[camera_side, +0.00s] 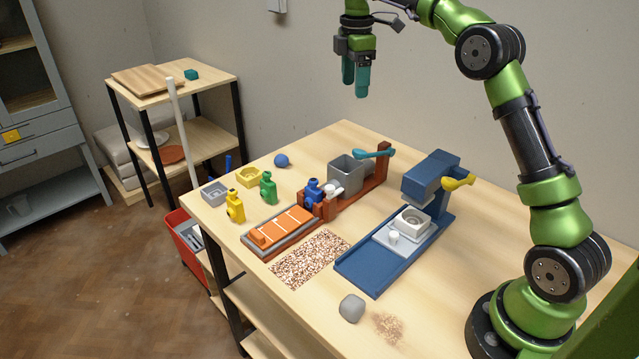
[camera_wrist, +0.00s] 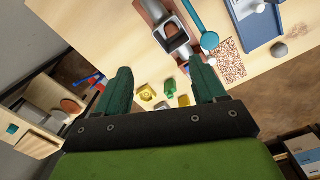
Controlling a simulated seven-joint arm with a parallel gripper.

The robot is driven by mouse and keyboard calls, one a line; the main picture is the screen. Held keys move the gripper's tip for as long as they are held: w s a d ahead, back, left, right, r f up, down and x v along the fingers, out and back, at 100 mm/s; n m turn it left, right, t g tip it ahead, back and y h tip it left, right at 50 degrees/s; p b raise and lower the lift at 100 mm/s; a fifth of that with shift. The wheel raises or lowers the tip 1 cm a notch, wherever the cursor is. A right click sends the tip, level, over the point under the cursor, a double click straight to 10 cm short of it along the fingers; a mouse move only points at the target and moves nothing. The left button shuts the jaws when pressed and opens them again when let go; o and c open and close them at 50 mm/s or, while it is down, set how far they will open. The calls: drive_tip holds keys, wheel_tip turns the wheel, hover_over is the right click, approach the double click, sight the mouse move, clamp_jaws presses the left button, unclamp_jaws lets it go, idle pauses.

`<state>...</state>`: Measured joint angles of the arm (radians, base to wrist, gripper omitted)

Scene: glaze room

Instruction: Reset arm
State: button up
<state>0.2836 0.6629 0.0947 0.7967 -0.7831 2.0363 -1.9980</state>
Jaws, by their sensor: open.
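My gripper (camera_side: 356,90) is raised high above the back of the wooden table (camera_side: 370,137), with nothing between its fingers. In the wrist view the two green fingers of my gripper (camera_wrist: 160,92) stand wide apart. My green arm rises from the right side of the table and bends over to the left at the top. The fingers point down and are clear of everything on the table.
Below stand a brown fixture with a grey box (camera_side: 345,172) and teal lever, a blue press (camera_side: 430,178) with a yellow handle, and an orange block (camera_side: 283,229). Small bottles, including a yellow one (camera_side: 235,207), stand at left. A grey lump (camera_side: 351,308) lies in front.

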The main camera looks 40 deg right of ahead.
drive_tip(key=s+a+f+m+t+y, duration=0.1)
drive_tip(key=s+a+m+t, duration=0.1)
drive_tip(key=s+a+m, duration=0.3)
drive_tip(key=s+a+f+m+t, duration=0.1)
drive_tip(key=s+a+m, duration=0.5)
drive_tip(key=s, duration=0.7)
drive_tip(key=s+a+f+m+t+y, duration=0.1)
drive_tip(key=s+a+m+t, duration=0.3)
drive_tip(key=s, duration=0.5)
drive_tip(key=shift+a+m+y, duration=0.3)
drive_tip(key=shift+a+m, duration=0.5)
